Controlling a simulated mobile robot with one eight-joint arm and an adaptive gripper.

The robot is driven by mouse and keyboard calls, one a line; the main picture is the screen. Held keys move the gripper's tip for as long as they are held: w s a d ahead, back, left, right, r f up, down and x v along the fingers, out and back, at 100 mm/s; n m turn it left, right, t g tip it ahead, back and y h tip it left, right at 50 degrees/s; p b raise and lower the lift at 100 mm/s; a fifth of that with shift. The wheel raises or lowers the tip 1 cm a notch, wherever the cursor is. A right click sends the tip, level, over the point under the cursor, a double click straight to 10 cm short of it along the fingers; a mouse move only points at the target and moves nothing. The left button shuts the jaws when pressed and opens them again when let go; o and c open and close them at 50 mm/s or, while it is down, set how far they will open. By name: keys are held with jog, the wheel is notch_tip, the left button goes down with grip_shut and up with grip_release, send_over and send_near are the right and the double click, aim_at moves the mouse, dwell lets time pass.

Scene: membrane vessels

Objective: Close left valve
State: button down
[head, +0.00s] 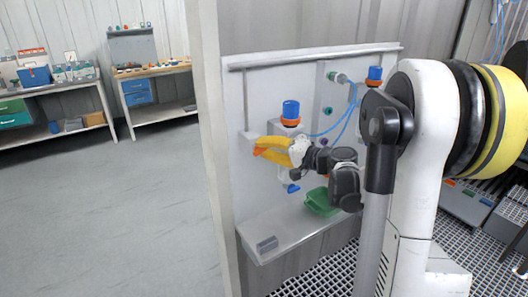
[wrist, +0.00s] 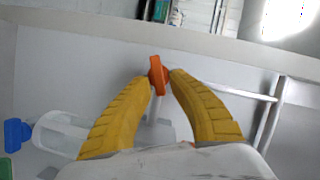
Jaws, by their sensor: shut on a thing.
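The left valve has an orange handle (wrist: 157,75), seen in the wrist view on a thin pale stem. My gripper (wrist: 161,76) has its two yellow fingers on either side of this handle, with the tips closed against it. In the head view my gripper (head: 262,147) reaches leftward in front of the wall panel (head: 262,92), just below a blue-capped vessel (head: 291,109) with an orange ring. An orange bit of the handle (head: 257,152) shows at the fingertips there. The fingers hide part of the vessel's body and the valve's exact angle.
A second blue-capped vessel (head: 375,73) stands further right on the panel, with thin blue tubes (head: 345,115) nearby. A green tray (head: 320,202) and a small grey block (head: 267,244) rest on the lower shelf (head: 290,233). A pale partition edge (head: 212,120) stands left of the panel.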

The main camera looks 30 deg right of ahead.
jog(key=shift+f+m+t+y+b, duration=0.15)
jog(key=shift+m+t+y+b, duration=0.3)
jog(key=shift+m, duration=0.45)
jog(key=shift+f+m+t+y+b, duration=0.15)
jog(key=shift+m+t+b, duration=0.1)
jog(key=shift+m+b, duration=0.5)
jog(key=shift+r+m, duration=0.1)
jog(key=shift+m, duration=0.15)
jog(key=c, duration=1.5)
grip_release()
jog(key=shift+w, duration=0.15)
jog(key=v, duration=1.2)
